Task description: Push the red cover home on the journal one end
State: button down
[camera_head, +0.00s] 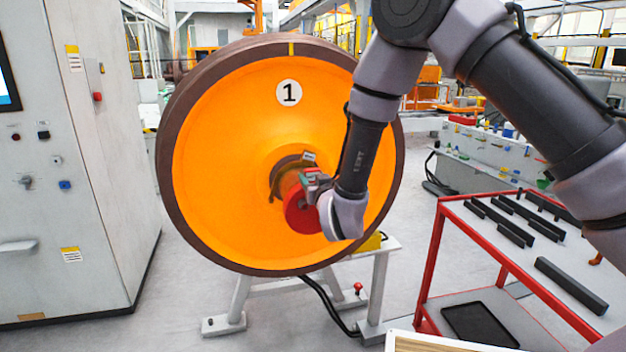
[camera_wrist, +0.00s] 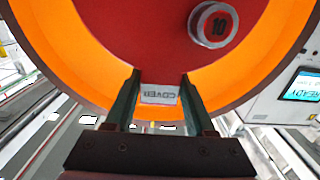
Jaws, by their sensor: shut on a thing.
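The large orange wheel (camera_head: 235,150) with a dark rim and a round plate marked 1 stands upright in the middle of the head view. Its journal end (camera_head: 288,180) sticks out at the centre with a dark ring around its root. The round red cover (camera_head: 300,216) is at the outer end of the journal; I cannot tell how far it sits on it. My gripper (camera_head: 318,183) is shut on the cover's edge. In the wrist view my fingers (camera_wrist: 159,82) flank a label reading COVER, and the red cover face (camera_wrist: 130,28) fills the top.
A grey cabinet (camera_head: 85,130) stands at left. A red-framed table (camera_head: 500,240) with dark bars is at right. Grey stand legs (camera_head: 240,300) and a black cable (camera_head: 327,305) are below the wheel.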

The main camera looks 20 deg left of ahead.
jog(key=shift+w+a, duration=0.25)
jog(key=shift+w, duration=0.15)
jog(key=shift+c, duration=0.8)
grip_release()
jog(key=shift+s, duration=0.1)
jog(key=v, duration=1)
jog(key=shift+s, duration=0.25)
jog(key=shift+d, duration=0.15)
